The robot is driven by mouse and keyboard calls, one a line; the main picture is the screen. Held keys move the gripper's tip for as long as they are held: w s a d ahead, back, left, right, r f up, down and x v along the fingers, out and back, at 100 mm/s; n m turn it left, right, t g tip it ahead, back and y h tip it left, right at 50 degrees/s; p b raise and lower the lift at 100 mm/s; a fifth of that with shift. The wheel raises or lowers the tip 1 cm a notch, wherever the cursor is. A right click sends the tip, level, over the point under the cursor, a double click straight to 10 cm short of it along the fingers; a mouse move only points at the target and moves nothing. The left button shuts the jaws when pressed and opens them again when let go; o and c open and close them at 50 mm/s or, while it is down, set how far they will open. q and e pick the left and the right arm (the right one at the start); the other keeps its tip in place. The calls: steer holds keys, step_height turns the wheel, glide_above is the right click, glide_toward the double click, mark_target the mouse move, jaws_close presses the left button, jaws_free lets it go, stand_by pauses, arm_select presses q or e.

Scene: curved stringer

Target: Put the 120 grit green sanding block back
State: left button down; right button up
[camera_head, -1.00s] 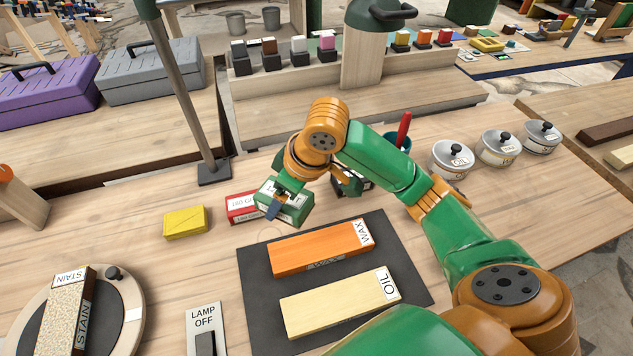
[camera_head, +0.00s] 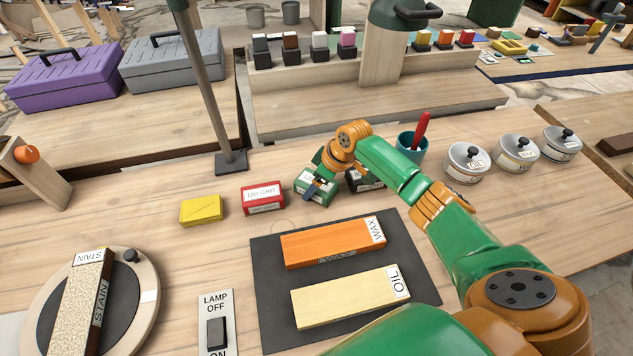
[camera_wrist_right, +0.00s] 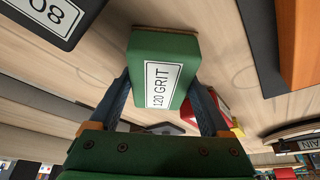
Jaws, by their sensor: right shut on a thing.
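The green sanding block (camera_head: 314,189) is in the row of blocks on the bench, between the red block and a dark block. In the right wrist view the green block (camera_wrist_right: 162,72) shows its "120 GRIT" label. My right gripper (camera_head: 318,184) is shut on it, with one finger on each side in the wrist view (camera_wrist_right: 165,100). The block is at or close to the bench top; I cannot tell whether it touches. My left gripper is not in view.
The red block (camera_head: 263,198) and yellow block (camera_head: 201,209) stand to the left. The dark block (camera_head: 364,181) is close on the right, partly behind my arm. A dark mat (camera_head: 268,264) with the WAX board (camera_head: 333,243) and OIL board (camera_head: 350,298) lies in front. A teal cup (camera_head: 412,145) stands behind.

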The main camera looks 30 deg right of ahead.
steer(key=o, duration=0.9)
steer(key=shift+f, duration=0.15)
steer(key=shift+o, duration=1.2)
steer(key=shift+r, duration=0.25)
steer(key=v, duration=1.2)
steer(key=shift+p, duration=0.45)
